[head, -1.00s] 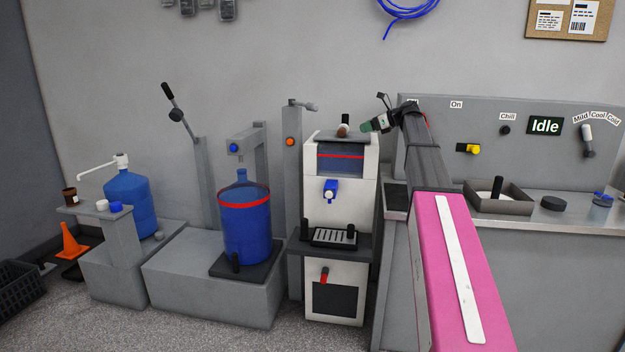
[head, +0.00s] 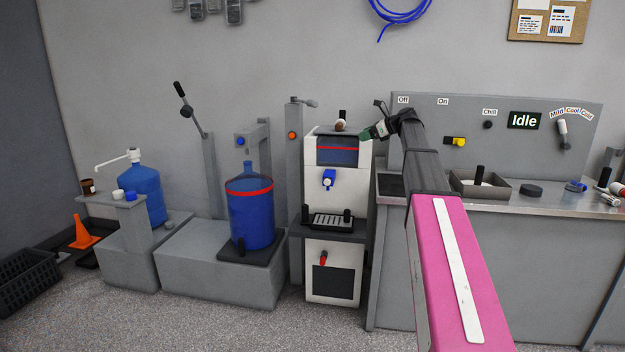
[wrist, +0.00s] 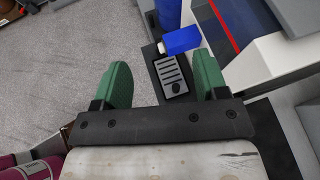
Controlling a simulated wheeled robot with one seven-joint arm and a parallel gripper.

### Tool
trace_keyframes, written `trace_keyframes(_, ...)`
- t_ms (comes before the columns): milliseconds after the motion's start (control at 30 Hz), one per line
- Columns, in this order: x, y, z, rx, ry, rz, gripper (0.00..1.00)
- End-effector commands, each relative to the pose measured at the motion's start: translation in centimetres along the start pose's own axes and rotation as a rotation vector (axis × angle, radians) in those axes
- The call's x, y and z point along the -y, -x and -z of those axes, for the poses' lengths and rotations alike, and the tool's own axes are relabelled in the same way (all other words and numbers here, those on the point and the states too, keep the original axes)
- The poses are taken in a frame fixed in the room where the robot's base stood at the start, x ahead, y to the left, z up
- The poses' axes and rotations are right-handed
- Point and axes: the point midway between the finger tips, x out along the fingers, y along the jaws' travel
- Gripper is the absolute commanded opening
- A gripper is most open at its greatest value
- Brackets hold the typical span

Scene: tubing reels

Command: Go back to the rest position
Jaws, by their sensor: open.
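My gripper (head: 367,133) is at the end of my outstretched arm, close to the upper right of the white dispenser (head: 337,185). In the wrist view my gripper (wrist: 160,85) has its two green fingers wide apart with nothing between them. Beyond the fingers the wrist view shows the blue tap (wrist: 182,41) and the slotted drip tray (wrist: 170,75), both apart from the fingers. In the head view the blue tap (head: 328,180) is on the dispenser's front, above the drip tray (head: 331,221).
A metal counter (head: 480,203) with a panel reading "Idle" (head: 524,120) stands at right, with a grey tray (head: 508,190) on it. Blue bottles stand at left (head: 145,195) and centre (head: 251,215). An orange cone (head: 83,232) and black crate (head: 28,280) are far left. The front floor is clear.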

Motion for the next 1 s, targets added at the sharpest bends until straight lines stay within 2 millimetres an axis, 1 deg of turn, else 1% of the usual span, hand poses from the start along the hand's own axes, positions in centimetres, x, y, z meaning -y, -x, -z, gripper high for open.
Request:
trace_keyframes(33, -0.6, -0.4, 0.8, -0.013, 0.016, 0.0, 0.67)
trace_keyframes(167, -1.8, -1.5, 3.1, -0.051, 0.069, -0.002, 0.67)
trace_keyframes(267, -3.1, -2.5, 5.3, -0.09, 0.126, -0.006, 0.67)
trace_keyframes(367, -4.6, -3.7, 8.0, -0.136, 0.194, -0.013, 0.67)
trace_keyframes(467, -6.6, -5.0, 11.3, -0.194, 0.28, -0.03, 0.67)
trace_keyframes(567, -9.5, -6.5, 15.5, -0.268, 0.395, -0.064, 0.67)
trace_keyframes(600, -11.0, -7.1, 17.5, -0.303, 0.451, -0.083, 0.67)
trace_keyframes(667, -13.3, -7.9, 20.6, -0.359, 0.544, -0.12, 0.67)
trace_keyframes(700, -15.0, -8.4, 22.6, -0.396, 0.609, -0.15, 0.67)
trace_keyframes(733, -16.2, -8.8, 24.1, -0.422, 0.657, -0.175, 0.67)
trace_keyframes(767, -17.4, -9.0, 25.5, -0.447, 0.706, -0.201, 0.67)
trace_keyframes(800, -19.0, -9.3, 27.4, -0.48, 0.771, -0.238, 0.67)
trace_keyframes(867, -21.4, -9.6, 30.1, -0.525, 0.868, -0.299, 0.67)
trace_keyframes(900, -23.1, -9.7, 31.8, -0.553, 0.934, -0.344, 0.67)
trace_keyframes(967, -25.6, -9.7, 34.3, -0.59, 1.031, -0.418, 0.67)
trace_keyframes(1000, -27.3, -9.6, 35.9, -0.613, 1.096, -0.47, 0.67)
